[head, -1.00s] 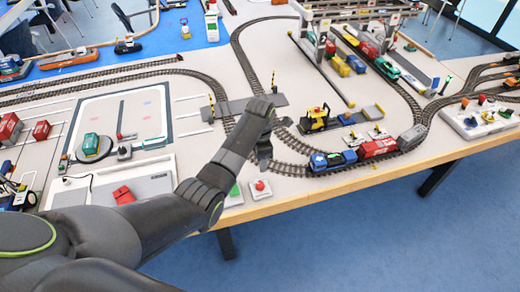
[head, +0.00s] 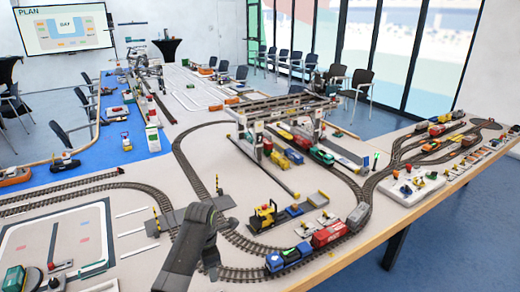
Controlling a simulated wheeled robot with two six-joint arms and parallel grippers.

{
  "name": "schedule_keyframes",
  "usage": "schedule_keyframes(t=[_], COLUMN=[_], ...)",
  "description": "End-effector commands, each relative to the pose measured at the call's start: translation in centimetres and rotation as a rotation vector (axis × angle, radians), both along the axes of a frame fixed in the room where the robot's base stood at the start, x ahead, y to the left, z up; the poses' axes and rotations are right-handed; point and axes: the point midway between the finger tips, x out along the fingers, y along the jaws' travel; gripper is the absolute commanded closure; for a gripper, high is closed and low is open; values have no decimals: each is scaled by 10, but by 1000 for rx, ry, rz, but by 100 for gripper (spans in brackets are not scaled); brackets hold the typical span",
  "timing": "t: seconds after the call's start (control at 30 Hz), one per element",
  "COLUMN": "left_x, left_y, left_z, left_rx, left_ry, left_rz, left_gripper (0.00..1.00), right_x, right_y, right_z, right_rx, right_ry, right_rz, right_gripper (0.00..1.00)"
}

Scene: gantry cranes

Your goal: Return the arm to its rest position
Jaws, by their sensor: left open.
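My left arm rises from the bottom edge, and its dark grey gripper (head: 212,268) hangs over the near stretch of the curved track, just right of the grey level crossing (head: 180,217). Its jaws point down and are open; nothing shows between them. The gripper covers part of the track behind it. My right gripper is not in view.
A yellow machine (head: 266,217) stands right of the gripper. A train with a blue wagon (head: 285,259) and a red wagon (head: 330,234) runs near the table's front edge. The gantry crane (head: 283,108) stands farther back.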

Motion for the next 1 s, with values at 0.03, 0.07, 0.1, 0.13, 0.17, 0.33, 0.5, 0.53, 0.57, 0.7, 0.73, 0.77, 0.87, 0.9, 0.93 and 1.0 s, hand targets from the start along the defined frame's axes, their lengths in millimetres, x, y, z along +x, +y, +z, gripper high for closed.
schedule_keyframes(t=[0.03, 0.07, 0.1, 0.13, 0.17, 0.33, 0.5, 0.53, 0.57, 0.7, 0.73, 0.77, 0.87, 0.9, 0.93, 1.0], left_x=[-9, -15, -24, -32, -40, -93, -151, -162, -173, -224, -235, -246, -279, -290, -298, -313], left_y=[6, 9, 14, 18, 23, 48, 71, 74, 78, 93, 96, 99, 107, 109, 110, 113], left_z=[-10, -15, -23, -29, -35, -62, -76, -77, -78, -76, -74, -72, -62, -58, -55, -48], left_rx=[0, -1, 0, 1, 3, 35, 90, 102, 116, 185, 200, 217, 270, 288, 302, 331], left_ry=[-3, -8, -19, -26, -36, -84, -121, -126, -130, -136, -134, -131, -122, -116, -111, -102], left_rz=[-42, -79, -136, -184, -235, -541, -850, -905, -960, -1217, -1273, -1329, -1501, -1561, -1603, -1687], left_gripper=[49, 49, 49, 49, 49, 49, 49, 49, 49, 49, 49, 49, 49, 49, 49, 49], right_x=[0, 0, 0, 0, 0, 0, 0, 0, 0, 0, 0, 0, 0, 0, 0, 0], right_y=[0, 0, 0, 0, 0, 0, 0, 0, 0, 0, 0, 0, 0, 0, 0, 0], right_z=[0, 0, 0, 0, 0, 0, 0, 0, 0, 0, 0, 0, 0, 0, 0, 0], right_rx=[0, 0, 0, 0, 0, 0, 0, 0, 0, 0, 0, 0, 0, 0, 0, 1], right_ry=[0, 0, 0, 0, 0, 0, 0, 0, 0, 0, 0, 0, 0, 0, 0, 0], right_rz=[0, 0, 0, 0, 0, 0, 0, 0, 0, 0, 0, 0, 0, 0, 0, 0], right_gripper=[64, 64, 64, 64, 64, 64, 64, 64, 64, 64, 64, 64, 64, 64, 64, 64])
